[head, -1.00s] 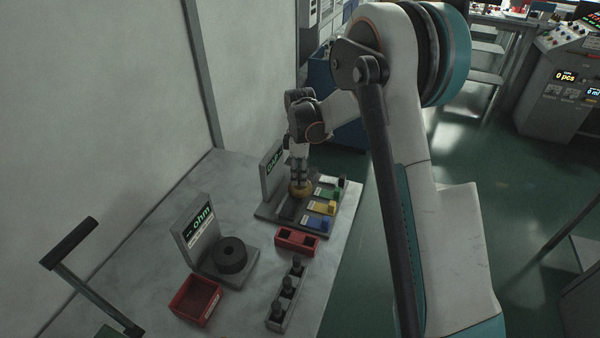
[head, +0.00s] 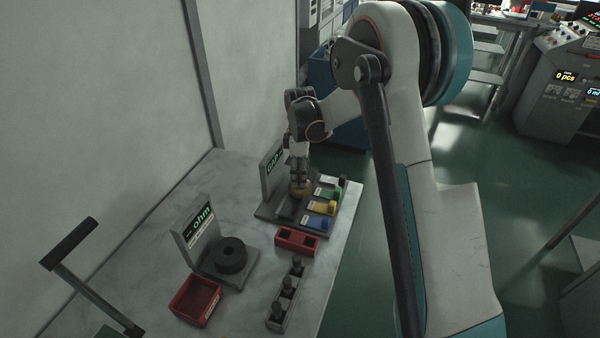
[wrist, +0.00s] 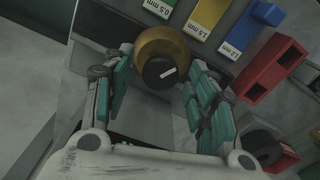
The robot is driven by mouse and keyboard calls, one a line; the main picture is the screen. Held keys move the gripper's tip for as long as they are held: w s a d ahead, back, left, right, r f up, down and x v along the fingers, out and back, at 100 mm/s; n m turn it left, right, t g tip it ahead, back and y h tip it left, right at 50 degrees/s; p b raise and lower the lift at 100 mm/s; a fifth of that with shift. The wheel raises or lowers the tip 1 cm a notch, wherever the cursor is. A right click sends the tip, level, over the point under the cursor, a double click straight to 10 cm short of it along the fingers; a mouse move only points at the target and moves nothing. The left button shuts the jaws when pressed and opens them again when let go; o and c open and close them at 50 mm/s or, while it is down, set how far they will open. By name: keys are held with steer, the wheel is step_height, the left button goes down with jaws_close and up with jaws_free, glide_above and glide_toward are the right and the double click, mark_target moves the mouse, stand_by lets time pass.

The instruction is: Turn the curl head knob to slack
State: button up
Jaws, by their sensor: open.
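A brass-coloured round knob (wrist: 158,47) with a dark cap and a short white mark sits on a grey panel in the wrist view. In the head view the knob (head: 301,190) is on the grey base, under my gripper (head: 299,176). In the wrist view my gripper (wrist: 158,65) is open, with one teal-padded finger on each side of the knob. Whether the fingers touch it I cannot tell. The white mark points up and right in the wrist view. I cannot read any knob label; the fingers hide part of the panel.
Green, yellow (head: 322,207) and blue (head: 314,223) labelled gauge blocks lie beside the knob. A red holder (head: 297,240), a rack of dark pegs (head: 287,290), a red bin (head: 196,299) and an "ohm" stand (head: 195,232) with a dark ring are nearer. A display stands behind the knob.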

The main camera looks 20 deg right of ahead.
step_height(320, 180, up, 12)
steer(key=shift+f, duration=0.15)
steer(key=shift+s, duration=0.1)
stand_by(0.4)
